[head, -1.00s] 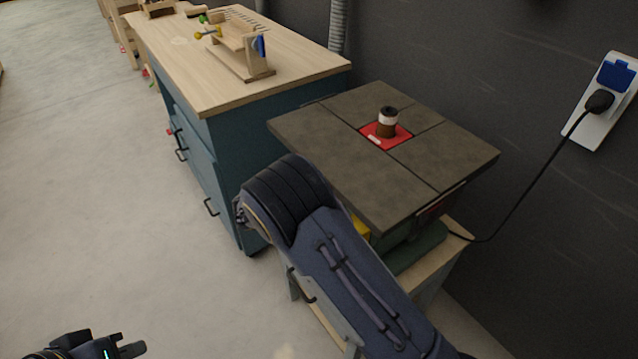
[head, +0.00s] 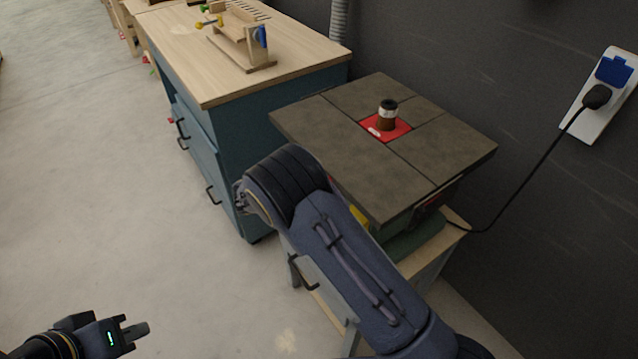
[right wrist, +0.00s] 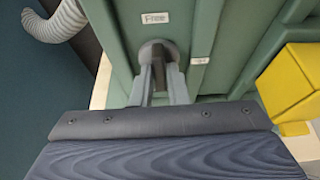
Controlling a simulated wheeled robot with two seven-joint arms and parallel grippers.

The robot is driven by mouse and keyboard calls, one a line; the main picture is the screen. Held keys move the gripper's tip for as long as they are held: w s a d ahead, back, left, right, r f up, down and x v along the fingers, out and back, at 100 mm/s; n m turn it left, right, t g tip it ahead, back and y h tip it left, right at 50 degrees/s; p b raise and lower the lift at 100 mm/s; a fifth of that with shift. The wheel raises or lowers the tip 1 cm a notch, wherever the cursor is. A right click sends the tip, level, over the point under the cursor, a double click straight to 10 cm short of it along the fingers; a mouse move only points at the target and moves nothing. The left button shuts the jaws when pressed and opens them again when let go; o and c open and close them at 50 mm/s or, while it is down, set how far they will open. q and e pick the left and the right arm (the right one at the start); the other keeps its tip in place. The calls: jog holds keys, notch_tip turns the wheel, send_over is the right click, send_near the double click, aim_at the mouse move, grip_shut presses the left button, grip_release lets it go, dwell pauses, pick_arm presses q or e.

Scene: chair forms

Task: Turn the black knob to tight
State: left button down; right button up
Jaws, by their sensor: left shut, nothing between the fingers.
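The black knob (right wrist: 158,50) shows dark and rounded on the green machine body (right wrist: 120,45) in the right wrist view. A white label reading "Free" (right wrist: 155,18) is above it. A smaller pale label (right wrist: 200,61) to its right is unreadable. My right gripper (right wrist: 160,75) has its two fingers apart, reaching up to the knob's lower edge; I cannot tell whether they press on it. In the head view my right arm hides the knob and that gripper. My left gripper (head: 137,331) is shut and empty over the floor at lower left.
The machine's grey table top (head: 350,160) has a red insert (head: 375,127) with a spindle (head: 388,113). A workbench (head: 215,75) stands to its left. A cable runs to a wall socket (head: 607,75). A yellow part (right wrist: 290,85) is right of my right gripper. Floor at left is clear.

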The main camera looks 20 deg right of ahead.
jog(key=o, duration=0.4)
jog(key=shift+c, duration=0.2)
jog(key=v, duration=0.8)
jog(key=shift+f, duration=0.1)
